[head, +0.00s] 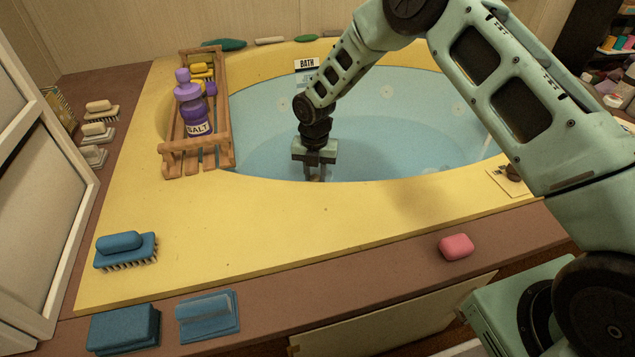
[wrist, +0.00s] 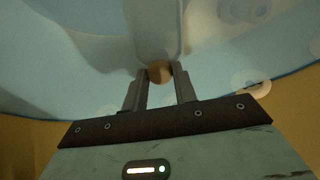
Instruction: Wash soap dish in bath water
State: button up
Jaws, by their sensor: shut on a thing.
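My gripper (head: 317,174) points down into the bath, close to the near rim. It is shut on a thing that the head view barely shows. In the wrist view my gripper (wrist: 160,72) has a pale grey-blue, blurred piece, apparently the soap dish (wrist: 156,30), at and beyond its fingertips. A small brown round thing (wrist: 159,72) shows between the fingers; I cannot tell what it is. The bath water (head: 400,120) is light blue and fills the oval tub. I cannot tell how deep the held thing is in it.
A wooden rack (head: 166,160) with a purple salt bottle (head: 193,110) stands on the yellow tub rim (head: 250,215), left of my gripper. A blue brush (head: 120,247), blue blocks (head: 122,330) and pink soap (head: 456,246) lie along the front. The front rim is mostly clear.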

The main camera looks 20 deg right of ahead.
jog(key=shift+r, duration=0.1)
notch_tip(320, 180, up, 7)
jog(key=p, duration=0.6)
jog(key=shift+p, duration=0.3)
dwell(1.1)
notch_tip(320, 180, up, 14)
jog(key=p, duration=1.2)
dwell(0.4)
